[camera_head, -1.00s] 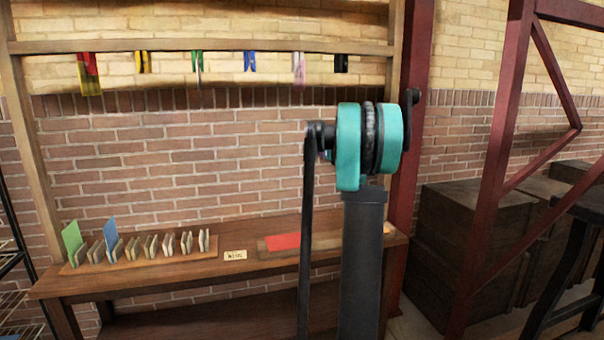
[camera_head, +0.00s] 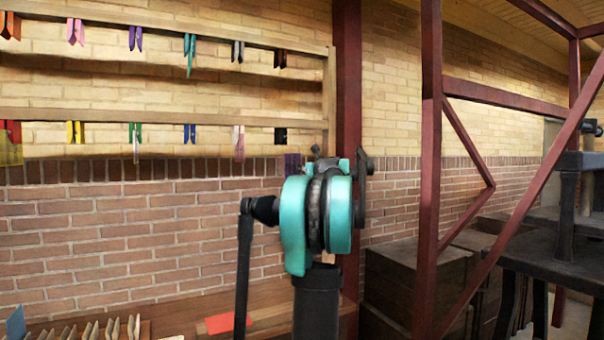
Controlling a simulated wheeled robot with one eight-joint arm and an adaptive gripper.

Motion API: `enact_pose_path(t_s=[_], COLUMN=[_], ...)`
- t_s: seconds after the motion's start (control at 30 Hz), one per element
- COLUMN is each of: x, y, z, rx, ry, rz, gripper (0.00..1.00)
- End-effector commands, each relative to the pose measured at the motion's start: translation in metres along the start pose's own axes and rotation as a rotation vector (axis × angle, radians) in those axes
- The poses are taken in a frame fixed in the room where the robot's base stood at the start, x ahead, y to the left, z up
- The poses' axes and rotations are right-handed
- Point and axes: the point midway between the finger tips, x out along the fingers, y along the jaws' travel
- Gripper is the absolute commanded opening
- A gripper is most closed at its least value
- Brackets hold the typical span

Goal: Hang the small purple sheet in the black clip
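The small purple sheet (camera_head: 292,164) is in the air at the left side of my gripper (camera_head: 309,163). My gripper is largely hidden behind my teal arm joint, and its fingers do not show clearly. The sheet has no other support in view, so my gripper appears shut on it. The black clip (camera_head: 281,136) hangs from the lower rail, at its right end. In the picture the sheet is just below the clip, with a small gap between them. I cannot tell how far apart they are in depth.
The lower rail (camera_head: 200,115) also carries a pink clip (camera_head: 239,137) with a pink sheet and a blue clip (camera_head: 190,133). An upper rail holds more clips. A red sheet (camera_head: 228,322) lies on the bench below. A dark red post (camera_head: 348,90) stands right of the rails.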

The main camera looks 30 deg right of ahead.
Motion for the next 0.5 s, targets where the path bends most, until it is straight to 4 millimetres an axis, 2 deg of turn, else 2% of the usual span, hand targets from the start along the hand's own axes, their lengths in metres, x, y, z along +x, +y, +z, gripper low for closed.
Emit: enact_pose_path(t_s=[0.5], x=[0.048], y=[0.000], z=[0.003], rx=[0.000], ry=[0.000], rz=[0.001], gripper=[0.00])
